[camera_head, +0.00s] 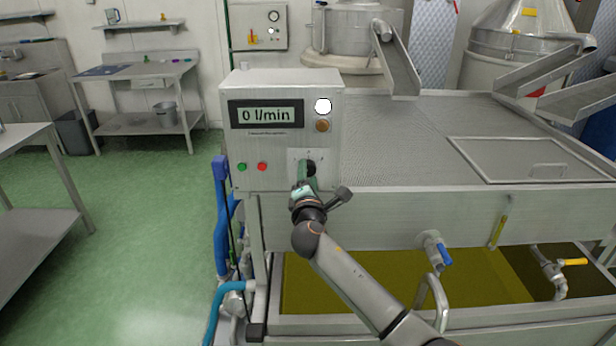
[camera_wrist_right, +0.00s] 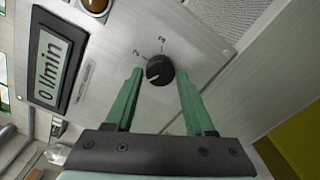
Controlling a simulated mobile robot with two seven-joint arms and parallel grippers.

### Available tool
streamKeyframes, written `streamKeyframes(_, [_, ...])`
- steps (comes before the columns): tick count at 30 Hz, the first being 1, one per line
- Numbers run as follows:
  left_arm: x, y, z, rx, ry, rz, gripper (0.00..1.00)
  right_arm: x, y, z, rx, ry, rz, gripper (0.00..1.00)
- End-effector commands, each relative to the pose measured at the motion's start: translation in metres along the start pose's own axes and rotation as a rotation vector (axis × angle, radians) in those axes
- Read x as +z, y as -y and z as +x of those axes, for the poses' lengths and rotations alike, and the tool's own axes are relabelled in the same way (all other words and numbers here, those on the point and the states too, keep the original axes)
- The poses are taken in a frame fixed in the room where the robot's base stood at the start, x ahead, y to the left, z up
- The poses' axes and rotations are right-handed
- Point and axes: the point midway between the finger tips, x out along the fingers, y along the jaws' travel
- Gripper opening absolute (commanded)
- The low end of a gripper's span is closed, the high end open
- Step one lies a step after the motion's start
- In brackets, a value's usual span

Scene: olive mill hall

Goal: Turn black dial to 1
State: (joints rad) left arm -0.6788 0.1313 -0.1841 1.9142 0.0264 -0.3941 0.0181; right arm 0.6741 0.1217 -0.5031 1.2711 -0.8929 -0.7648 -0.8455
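The black dial (camera_head: 311,168) sits on the lower right of the grey control box (camera_head: 282,85). In the right wrist view the dial (camera_wrist_right: 160,70) shows a light pointer mark toward the lower left, and the numerals 2 and 3 are readable above it. The numeral 1 cannot be made out. My right gripper (camera_head: 305,179) is at the dial; in the wrist view its green fingers (camera_wrist_right: 160,76) are open, one on each side of the dial, with gaps visible. The display (camera_head: 267,114) reads 0 l/min. My left gripper is not in view.
A green button (camera_head: 242,167) and a red button (camera_head: 262,167) lie left of the dial. A white lamp (camera_head: 323,106) and a brown round knob or lamp (camera_head: 322,125) are above it. The steel tank (camera_head: 400,215) with a blue-handled valve (camera_head: 436,249) extends right.

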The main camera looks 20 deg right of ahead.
Motion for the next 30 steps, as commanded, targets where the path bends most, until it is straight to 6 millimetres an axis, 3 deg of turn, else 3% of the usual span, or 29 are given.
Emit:
streamKeyframes(5, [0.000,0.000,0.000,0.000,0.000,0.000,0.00,0.000,0.000,0.000,0.000,0.000,0.002,0.76])
streamKeyframes(17, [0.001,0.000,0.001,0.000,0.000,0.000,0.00,-0.001,0.001,-0.006,0.000,-0.001,0.003,0.77])
streamKeyframes(23, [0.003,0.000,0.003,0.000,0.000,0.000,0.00,-0.001,0.002,-0.031,0.000,-0.003,0.005,0.77])
streamKeyframes(30, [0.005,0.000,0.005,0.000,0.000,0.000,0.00,-0.002,0.002,-0.073,-0.001,-0.003,0.005,0.77])
